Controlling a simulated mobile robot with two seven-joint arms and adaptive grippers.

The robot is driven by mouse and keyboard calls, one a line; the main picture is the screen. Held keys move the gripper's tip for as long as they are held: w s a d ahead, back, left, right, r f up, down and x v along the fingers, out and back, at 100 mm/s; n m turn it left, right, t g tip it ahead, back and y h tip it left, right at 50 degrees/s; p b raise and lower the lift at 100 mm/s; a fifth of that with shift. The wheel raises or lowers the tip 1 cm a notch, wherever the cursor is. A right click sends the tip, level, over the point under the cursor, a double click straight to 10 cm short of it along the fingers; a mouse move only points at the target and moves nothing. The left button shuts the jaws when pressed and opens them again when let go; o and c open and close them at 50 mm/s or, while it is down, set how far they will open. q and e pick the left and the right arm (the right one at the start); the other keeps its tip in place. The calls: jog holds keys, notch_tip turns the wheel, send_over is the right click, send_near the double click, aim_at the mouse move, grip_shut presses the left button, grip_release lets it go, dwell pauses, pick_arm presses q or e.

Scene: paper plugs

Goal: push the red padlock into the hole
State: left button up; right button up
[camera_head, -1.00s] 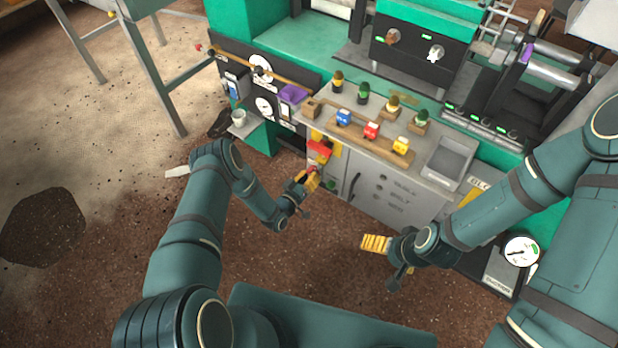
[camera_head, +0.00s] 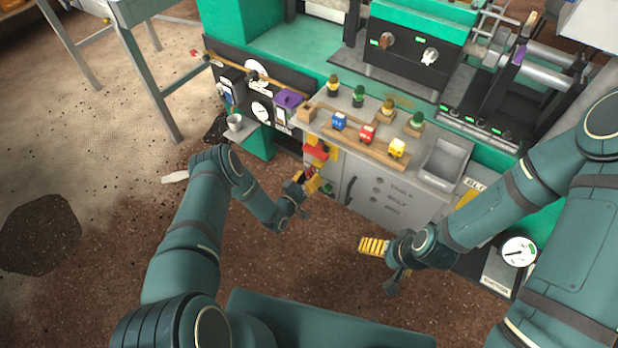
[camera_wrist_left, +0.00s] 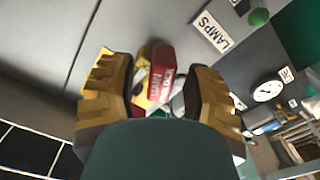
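A red padlock-like block with lettering (camera_wrist_left: 162,75) shows between my left fingers in the left wrist view, beside a yellow part and a shiny grey piece. In the head view a red piece (camera_head: 316,152) is at the cabinet's front, just above my left gripper (camera_head: 312,182). My left gripper has its yellow fingers spread, with gaps to the red block in the wrist view. My right gripper (camera_head: 373,246) is low, in front of the cabinet. I cannot make out a hole.
The grey cabinet (camera_head: 372,195) stands behind both grippers. Several coloured knobs and a metal tray (camera_head: 446,160) are on its top. A purple box (camera_head: 288,101) and a cup (camera_head: 235,122) are to the left. The brown floor in front is clear.

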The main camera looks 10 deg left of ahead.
pick_arm(q)
jog(key=v, duration=1.2)
dwell(0.5)
jog(key=d+r+g+y, duration=0.2)
jog(key=d+r+g, duration=0.15)
jog(key=g, duration=0.25)
jog(key=s+d+r+g, duration=0.3)
jog(key=s+r+g, duration=0.1)
jog(key=s, duration=0.4)
jog(key=s+d+r+g, duration=0.3)
jog(key=s+r+g, duration=0.2)
jog(key=s, duration=0.3)
jog(key=shift+r, duration=0.4)
